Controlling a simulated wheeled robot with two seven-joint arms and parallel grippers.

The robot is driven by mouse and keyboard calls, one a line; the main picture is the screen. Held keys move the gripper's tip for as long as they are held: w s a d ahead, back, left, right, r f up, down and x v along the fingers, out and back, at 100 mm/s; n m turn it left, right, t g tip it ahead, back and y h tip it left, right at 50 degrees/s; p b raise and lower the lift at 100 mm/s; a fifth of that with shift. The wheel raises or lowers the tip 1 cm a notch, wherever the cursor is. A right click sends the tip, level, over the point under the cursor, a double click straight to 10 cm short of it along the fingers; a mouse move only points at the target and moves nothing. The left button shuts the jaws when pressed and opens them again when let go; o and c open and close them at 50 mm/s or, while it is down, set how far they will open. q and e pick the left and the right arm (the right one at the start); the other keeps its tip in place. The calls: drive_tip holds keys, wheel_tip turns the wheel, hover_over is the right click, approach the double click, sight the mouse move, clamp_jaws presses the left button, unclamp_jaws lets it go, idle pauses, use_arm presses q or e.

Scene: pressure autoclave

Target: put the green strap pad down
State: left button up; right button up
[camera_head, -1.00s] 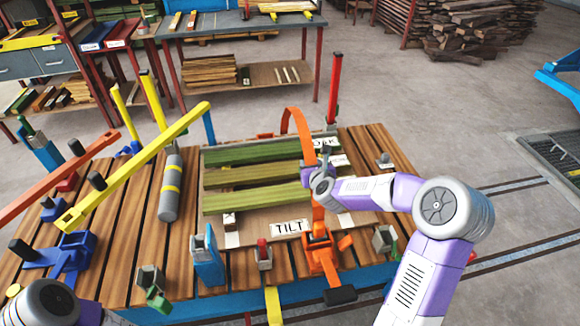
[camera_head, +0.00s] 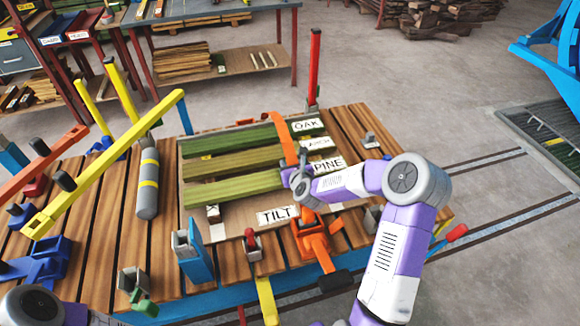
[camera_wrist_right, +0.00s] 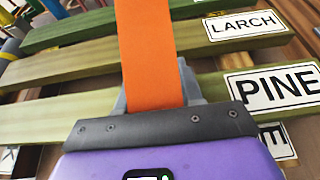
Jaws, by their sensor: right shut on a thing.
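My right gripper (camera_head: 300,185) is over the front green board, beside the PINE label (camera_head: 328,166). In the right wrist view its grey fingers (camera_wrist_right: 160,92) are on either side of an orange strap (camera_wrist_right: 147,45), shut on it. The strap (camera_head: 281,130) runs back from the gripper across the boards. An orange ratchet buckle (camera_head: 312,238) sits at the front, below the gripper. I cannot make out a separate green strap pad; anything between the fingers is hidden. My left gripper is out of view.
A red post (camera_head: 314,65) rises at the back.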

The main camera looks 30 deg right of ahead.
drive_tip(key=shift+r, duration=0.1)
drive_tip(key=o, duration=1)
drive_tip(key=shift+s+r, duration=0.15)
drive_tip(key=shift+s, duration=0.05)
drive_tip(key=p+v, duration=0.2)
drive_tip(key=v, duration=0.9)
drive_tip(key=shift+s+a+p, duration=0.2)
drive_tip(key=shift+s+p, duration=0.1)
drive_tip(key=shift+p, duration=0.1)
